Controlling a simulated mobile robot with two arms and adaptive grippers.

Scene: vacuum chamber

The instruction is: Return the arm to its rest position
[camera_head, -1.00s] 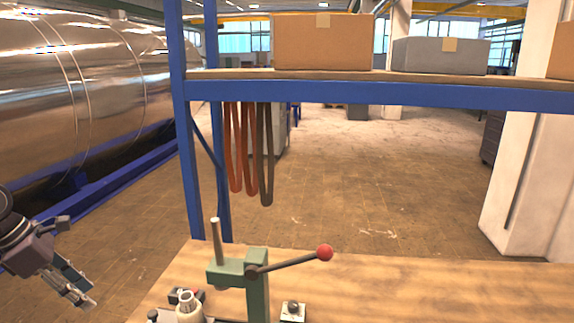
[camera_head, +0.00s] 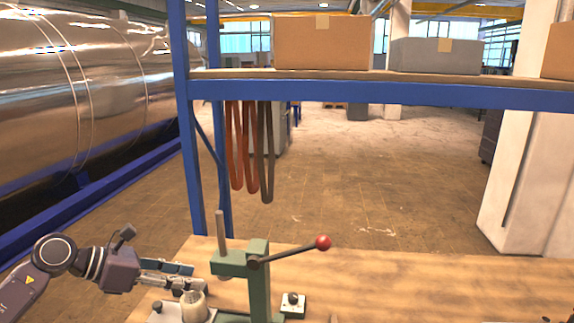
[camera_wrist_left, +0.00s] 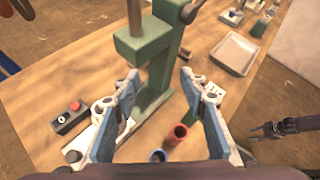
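My left gripper (camera_head: 182,275) is at the left end of the wooden bench, beside the green lever press (camera_head: 258,285) and close to a pale cylindrical part (camera_head: 194,306). In the left wrist view its two fingers (camera_wrist_left: 158,84) are spread apart, with nothing held between them. The press (camera_wrist_left: 160,62) stands just beyond the fingers there. A dark arm with a small gripper (camera_wrist_left: 264,131) shows at the right of the wrist view, probably my right one; its finger state is unclear. The head view does not show my right gripper.
The bench (camera_head: 400,285) carries a red cup (camera_wrist_left: 176,134), a control box with a red button (camera_wrist_left: 72,117) and a grey tray (camera_wrist_left: 234,53). A blue shelf frame (camera_head: 400,95) with boxes rises above the bench. Floor lies open beyond.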

